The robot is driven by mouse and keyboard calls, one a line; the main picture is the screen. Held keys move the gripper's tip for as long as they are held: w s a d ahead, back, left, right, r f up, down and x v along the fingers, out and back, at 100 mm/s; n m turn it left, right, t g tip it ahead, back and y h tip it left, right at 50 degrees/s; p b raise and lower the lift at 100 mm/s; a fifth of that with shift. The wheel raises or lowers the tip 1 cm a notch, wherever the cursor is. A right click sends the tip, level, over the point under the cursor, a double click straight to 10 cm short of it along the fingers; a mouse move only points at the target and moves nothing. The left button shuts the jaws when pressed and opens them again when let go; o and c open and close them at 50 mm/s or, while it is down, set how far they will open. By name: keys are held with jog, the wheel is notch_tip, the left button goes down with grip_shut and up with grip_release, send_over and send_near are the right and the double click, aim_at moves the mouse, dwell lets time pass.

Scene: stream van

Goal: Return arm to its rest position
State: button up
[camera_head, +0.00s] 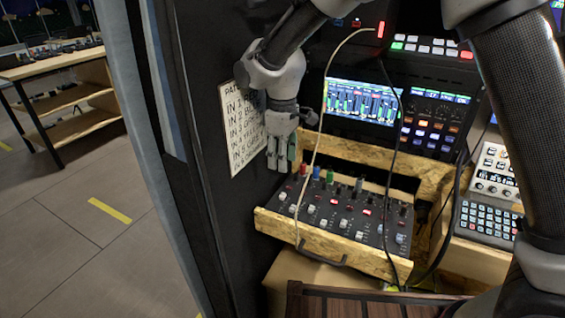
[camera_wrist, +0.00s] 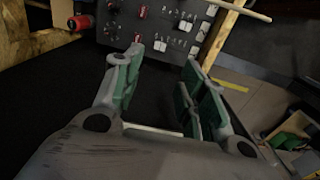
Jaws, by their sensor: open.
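My gripper (camera_head: 279,160) hangs from my arm at the upper middle of the head view, fingers pointing down. It is close to the dark side panel and the paper label sheet (camera_head: 240,135), above the left end of the drawer mixer. In the wrist view my gripper (camera_wrist: 166,62) has its two green-padded fingers spread apart with nothing between them. The mixer panel (camera_head: 345,217) with knobs and coloured plugs sits in a wooden drawer (camera_head: 325,243); it also shows in the wrist view (camera_wrist: 158,22). Whether the fingers touch the side panel I cannot tell.
A pale cable (camera_head: 315,160) and dark cables hang before the rack. A lit screen (camera_head: 362,101) is behind. A keypad unit (camera_head: 487,221) stands at right. A wooden shelf bench (camera_head: 75,95) is at far left, with open floor (camera_head: 60,220) before it.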

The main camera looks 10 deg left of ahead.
jog(key=s+d+r+m+t, duration=0.1)
jog(key=s+d+r+m, duration=0.3)
jog(key=d, duration=1.1)
jog(key=s+d+r+m+t, duration=0.2)
jog(key=s+d+r+m, duration=0.3)
jog(key=s+d, duration=0.5)
jog(key=s+d+r+m+t, duration=0.1)
jog(key=s+d+r+m, duration=0.4)
jog(key=d, duration=1.4)
notch_tip(320, 180, up, 3)
jog(key=shift+s+d+r, duration=0.2)
jog(key=shift+s+d, duration=0.1)
jog(key=shift+s, duration=0.9)
